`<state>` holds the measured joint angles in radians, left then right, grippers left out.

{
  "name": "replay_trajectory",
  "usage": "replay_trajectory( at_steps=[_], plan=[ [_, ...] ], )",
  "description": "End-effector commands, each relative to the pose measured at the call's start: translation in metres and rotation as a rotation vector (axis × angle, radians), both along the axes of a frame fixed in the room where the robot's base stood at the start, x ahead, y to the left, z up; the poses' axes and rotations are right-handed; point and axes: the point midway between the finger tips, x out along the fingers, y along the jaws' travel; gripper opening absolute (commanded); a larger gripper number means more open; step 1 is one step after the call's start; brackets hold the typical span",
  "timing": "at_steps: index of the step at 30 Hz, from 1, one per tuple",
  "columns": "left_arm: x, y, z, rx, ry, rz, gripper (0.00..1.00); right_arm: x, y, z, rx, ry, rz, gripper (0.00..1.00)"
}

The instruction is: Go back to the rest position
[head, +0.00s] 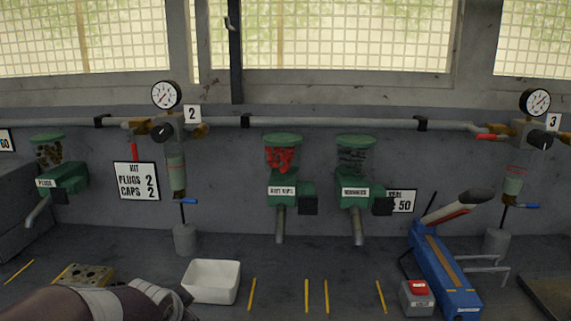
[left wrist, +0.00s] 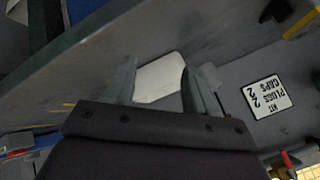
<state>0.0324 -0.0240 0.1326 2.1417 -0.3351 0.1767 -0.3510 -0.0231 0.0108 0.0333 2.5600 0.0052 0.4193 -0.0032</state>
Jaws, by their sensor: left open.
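My left arm comes in at the bottom left of the head view, and my left gripper (head: 182,300) is at its end, just left of a white tray (head: 211,281) on the bench. In the left wrist view the left gripper (left wrist: 158,82) has its two fingers apart. The white tray (left wrist: 160,78) shows beyond the gap between them, and nothing is held there. My right gripper is not in view.
A drilled valve block (head: 84,275) lies on the bench beside my left arm. Green dispensers (head: 283,185) hang along the wall. A blue press (head: 443,275) and a grey box with a red button (head: 417,297) stand at the right. Yellow strips mark the bench front.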

Motion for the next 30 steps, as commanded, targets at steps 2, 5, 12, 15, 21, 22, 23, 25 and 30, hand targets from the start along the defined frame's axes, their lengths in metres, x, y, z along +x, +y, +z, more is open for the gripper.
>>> replay_trajectory(
  at_steps=[2,5,12,15,21,22,23,25,30],
  plan=[
    [-0.040,-0.006,-0.036,-0.123,0.127,0.139,0.56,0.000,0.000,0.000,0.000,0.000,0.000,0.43],
    [-0.092,-0.014,-0.072,-0.251,0.277,0.322,0.56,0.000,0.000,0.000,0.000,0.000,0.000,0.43],
    [-0.181,-0.032,-0.062,-0.340,0.565,0.561,0.56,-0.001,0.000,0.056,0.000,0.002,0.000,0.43],
    [-0.181,-0.031,-0.026,-0.339,0.564,0.559,0.56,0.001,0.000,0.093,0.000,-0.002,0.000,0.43],
    [-0.180,-0.031,0.014,-0.338,0.563,0.557,0.56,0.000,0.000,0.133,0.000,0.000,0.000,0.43],
    [-0.180,-0.031,0.015,-0.338,0.563,0.557,0.56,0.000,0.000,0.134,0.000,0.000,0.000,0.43],
    [-0.180,-0.031,0.015,-0.338,0.562,0.556,0.56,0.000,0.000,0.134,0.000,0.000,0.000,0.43],
    [-0.180,-0.031,0.013,-0.338,0.562,0.556,0.56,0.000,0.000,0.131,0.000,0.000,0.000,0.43],
    [-0.180,-0.031,0.010,-0.338,0.560,0.556,0.56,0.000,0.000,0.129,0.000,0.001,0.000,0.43]
  ],
)
